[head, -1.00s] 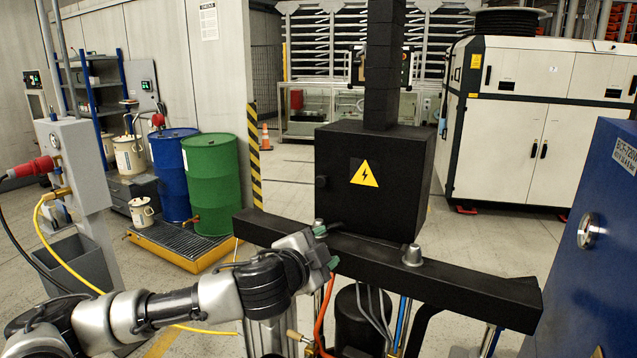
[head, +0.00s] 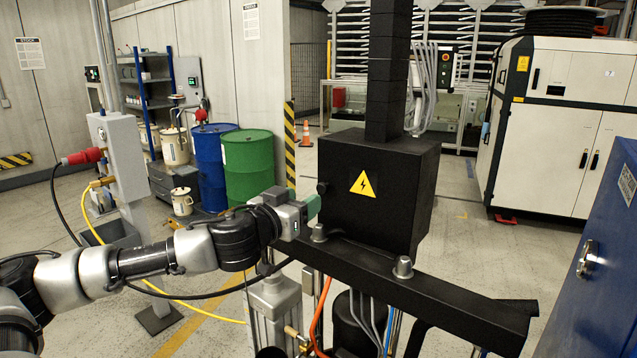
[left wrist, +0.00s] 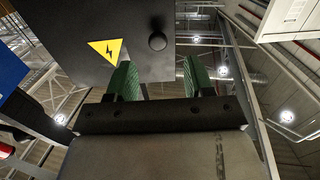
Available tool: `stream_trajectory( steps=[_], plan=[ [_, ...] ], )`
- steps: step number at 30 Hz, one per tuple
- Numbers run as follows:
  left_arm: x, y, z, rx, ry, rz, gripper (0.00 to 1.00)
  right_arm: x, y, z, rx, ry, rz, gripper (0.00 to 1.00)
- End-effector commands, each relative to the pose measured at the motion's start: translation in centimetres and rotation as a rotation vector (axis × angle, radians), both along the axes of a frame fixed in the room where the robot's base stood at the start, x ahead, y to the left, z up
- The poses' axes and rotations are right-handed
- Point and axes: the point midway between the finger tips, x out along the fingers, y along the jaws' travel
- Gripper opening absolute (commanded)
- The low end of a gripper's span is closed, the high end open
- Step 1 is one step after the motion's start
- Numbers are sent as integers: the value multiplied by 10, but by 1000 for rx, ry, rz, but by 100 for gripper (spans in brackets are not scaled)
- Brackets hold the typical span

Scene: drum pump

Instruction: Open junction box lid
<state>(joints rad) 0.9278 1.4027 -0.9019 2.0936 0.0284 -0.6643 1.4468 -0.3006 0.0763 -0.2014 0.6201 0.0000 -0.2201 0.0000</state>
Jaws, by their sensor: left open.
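The black junction box (head: 380,215) with a yellow lightning-bolt triangle (head: 363,183) stands on a black beam. Its lid looks closed. A round dark knob (head: 322,187) sits at the left edge of its front; the knob (left wrist: 157,41) and the lid (left wrist: 80,25) also show in the left wrist view. My left gripper (head: 312,208) is just beside the box's left edge, close to the knob. Its two green fingers (left wrist: 158,82) are apart with nothing between them, just short of the knob in the wrist view. My right gripper is not in view.
The black beam (head: 450,305) runs below the box, with metal bolts (head: 403,267) on it. A blue cabinet (head: 600,240) stands at the right. Green (head: 247,165) and blue (head: 211,170) drums stand behind at the left. A grey post with a red plug (head: 85,156) is further left.

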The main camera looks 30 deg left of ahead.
Motion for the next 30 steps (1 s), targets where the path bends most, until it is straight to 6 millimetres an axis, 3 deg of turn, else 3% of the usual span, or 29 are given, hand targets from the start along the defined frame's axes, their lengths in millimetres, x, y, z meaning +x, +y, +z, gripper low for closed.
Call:
stream_trajectory(
  steps=[1,10,23,30],
  plan=[
    [12,-1,6,-3,0,-1,52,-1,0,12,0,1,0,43],
    [57,0,3,0,0,0,52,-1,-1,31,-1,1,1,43],
    [66,0,0,2,1,-1,52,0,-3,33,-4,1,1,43],
    [66,0,0,2,1,0,17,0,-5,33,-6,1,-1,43]
  ],
)
